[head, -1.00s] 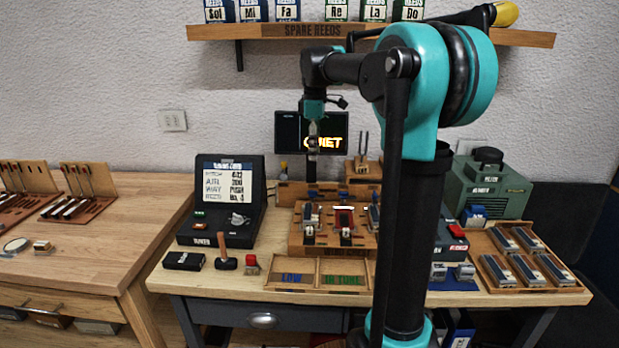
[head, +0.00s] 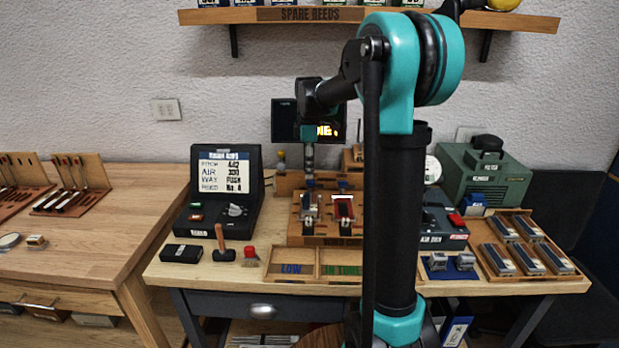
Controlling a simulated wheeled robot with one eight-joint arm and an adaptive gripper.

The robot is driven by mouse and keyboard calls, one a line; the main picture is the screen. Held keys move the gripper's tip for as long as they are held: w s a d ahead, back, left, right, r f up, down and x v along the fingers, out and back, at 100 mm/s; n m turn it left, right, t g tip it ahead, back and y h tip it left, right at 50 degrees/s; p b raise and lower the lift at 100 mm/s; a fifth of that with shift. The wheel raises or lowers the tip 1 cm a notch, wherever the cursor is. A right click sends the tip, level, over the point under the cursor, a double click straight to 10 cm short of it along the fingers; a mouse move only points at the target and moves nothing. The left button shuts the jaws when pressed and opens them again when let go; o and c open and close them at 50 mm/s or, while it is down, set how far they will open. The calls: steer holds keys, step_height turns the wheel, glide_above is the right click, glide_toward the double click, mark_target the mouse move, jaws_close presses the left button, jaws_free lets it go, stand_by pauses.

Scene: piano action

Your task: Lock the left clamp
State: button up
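A wooden jig block (head: 322,237) stands in the middle of the workbench. The left clamp (head: 310,208), a small metal fitting, sits on its left part. To the right of the clamp is a red piece with a metal fitting (head: 344,212). My gripper (head: 309,182) points straight down right over the left clamp, close to its top. I cannot tell whether it touches the clamp. The fingers are too small to show whether they are open or shut. My arm's dark column hides the right part of the jig.
A dark tuner box (head: 222,220) stands left of the jig, with a mallet (head: 222,243) in front of it. A divided wooden tray (head: 318,278) lies before the jig. A screen (head: 285,121) stands behind my wrist. A green machine (head: 484,178) is at the right.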

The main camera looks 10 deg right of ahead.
steer(key=shift+f, duration=1.85)
steer(key=shift+c, duration=0.4)
jaws_close()
